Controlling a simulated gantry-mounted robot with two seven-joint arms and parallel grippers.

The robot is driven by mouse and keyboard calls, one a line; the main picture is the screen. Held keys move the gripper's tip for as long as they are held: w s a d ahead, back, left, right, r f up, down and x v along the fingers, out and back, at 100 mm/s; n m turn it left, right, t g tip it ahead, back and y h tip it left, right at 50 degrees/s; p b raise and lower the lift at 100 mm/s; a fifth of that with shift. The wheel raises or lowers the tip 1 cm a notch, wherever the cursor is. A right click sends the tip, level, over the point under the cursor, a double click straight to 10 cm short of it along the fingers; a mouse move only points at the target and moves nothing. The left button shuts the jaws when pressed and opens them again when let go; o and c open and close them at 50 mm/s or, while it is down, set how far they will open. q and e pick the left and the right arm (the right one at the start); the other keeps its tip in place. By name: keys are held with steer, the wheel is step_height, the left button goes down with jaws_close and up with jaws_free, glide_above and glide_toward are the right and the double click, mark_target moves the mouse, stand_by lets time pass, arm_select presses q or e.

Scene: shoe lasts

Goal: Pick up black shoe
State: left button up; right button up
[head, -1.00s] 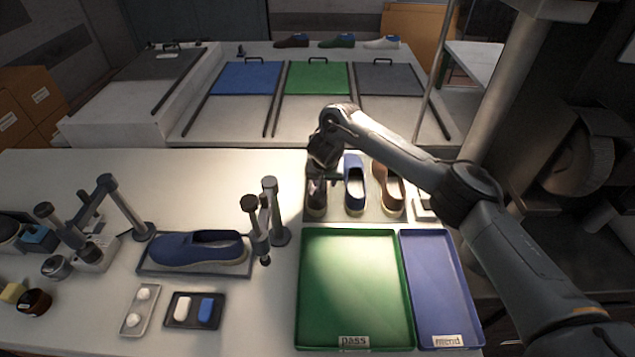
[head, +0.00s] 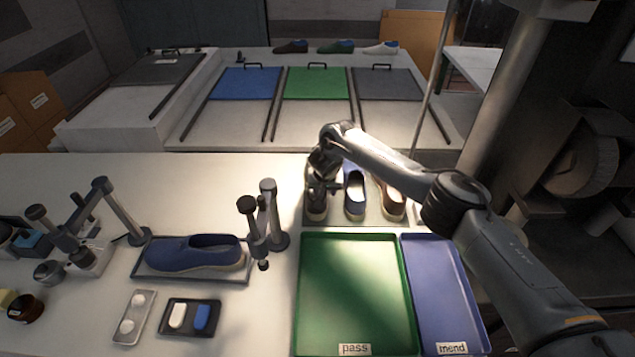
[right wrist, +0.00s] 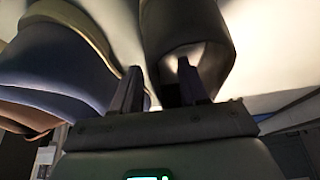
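The black shoe (head: 316,212) is the leftmost of three shoes standing in a row behind the green tray. My right gripper (right wrist: 160,85) is open there. One finger reaches into the opening and the other is outside, on the side toward the blue shoe (right wrist: 55,65). Light shows between the fingers, so the grip is not closed. My left gripper is not in view.
The blue shoe (head: 355,205) and a brown shoe (head: 393,206) stand close to the right. In front lie the green pass tray (head: 355,290) and the blue mend tray (head: 442,290), both empty. Another blue shoe (head: 190,256) lies on a dark tray beside a stand (head: 268,215).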

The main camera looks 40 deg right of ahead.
jaws_close()
steer(key=shift+r, duration=0.15)
